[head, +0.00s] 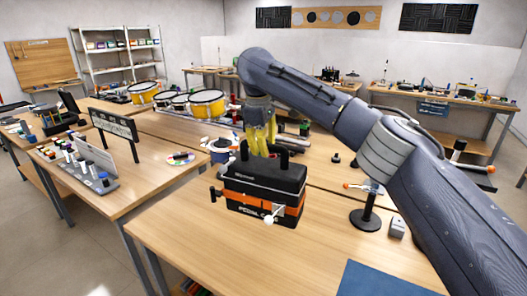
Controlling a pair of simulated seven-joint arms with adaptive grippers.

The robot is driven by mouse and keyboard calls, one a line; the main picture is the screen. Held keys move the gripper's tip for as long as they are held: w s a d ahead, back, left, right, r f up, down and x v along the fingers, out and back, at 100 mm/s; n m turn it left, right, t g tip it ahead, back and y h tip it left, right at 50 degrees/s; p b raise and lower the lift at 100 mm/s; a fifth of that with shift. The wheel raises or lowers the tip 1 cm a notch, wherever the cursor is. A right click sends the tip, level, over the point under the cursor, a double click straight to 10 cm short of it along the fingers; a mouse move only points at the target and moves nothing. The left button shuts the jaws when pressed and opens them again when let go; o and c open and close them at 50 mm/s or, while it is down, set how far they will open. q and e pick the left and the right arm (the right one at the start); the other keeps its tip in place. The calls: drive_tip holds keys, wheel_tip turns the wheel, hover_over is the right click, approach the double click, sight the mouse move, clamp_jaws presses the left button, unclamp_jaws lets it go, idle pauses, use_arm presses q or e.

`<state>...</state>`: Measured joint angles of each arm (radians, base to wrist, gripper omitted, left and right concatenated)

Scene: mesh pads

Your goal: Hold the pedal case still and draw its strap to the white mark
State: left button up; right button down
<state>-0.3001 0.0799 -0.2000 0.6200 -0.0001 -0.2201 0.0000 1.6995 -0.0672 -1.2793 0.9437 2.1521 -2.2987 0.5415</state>
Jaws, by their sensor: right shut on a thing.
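The pedal case (265,180) is a black box with "PEDAL CASE" lettering on its front and a dark handle on top. It stands upright on the near wooden table. An orange strap (245,197) runs across its front and round its right side. A small white round piece (269,220) shows low on the front; I cannot tell if it is the mark or a pull. A dark knob (214,194) sticks out at the left. My right gripper (262,152), with yellow fingers, reaches down onto the case top and is shut on its handle. My left gripper is out of view.
A black stand (368,213) and a small grey box (397,228) are right of the case. A blue mat (385,280) lies at the front edge. A blue-and-white roll (220,151) and drums (207,103) are behind. The table left and front of the case is clear.

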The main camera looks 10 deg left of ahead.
sight(262, 203)
drive_tip(key=shift+s+a+f, duration=0.1)
drive_tip(key=shift+s+f, duration=0.1)
drive_tip(key=shift+f, duration=4)
drive_tip(key=shift+s+a+f, duration=0.1)
drive_tip(key=shift+s+f, duration=0.05)
drive_tip(key=shift+f, duration=5.2)
drive_tip(key=shift+s+f, duration=0.1)
drive_tip(key=shift+f, duration=0.2)
drive_tip(key=shift+f, duration=0.15)
drive_tip(key=c, duration=1.9)
unclamp_jaws()
drive_tip(key=shift+c, duration=0.2)
clamp_jaws()
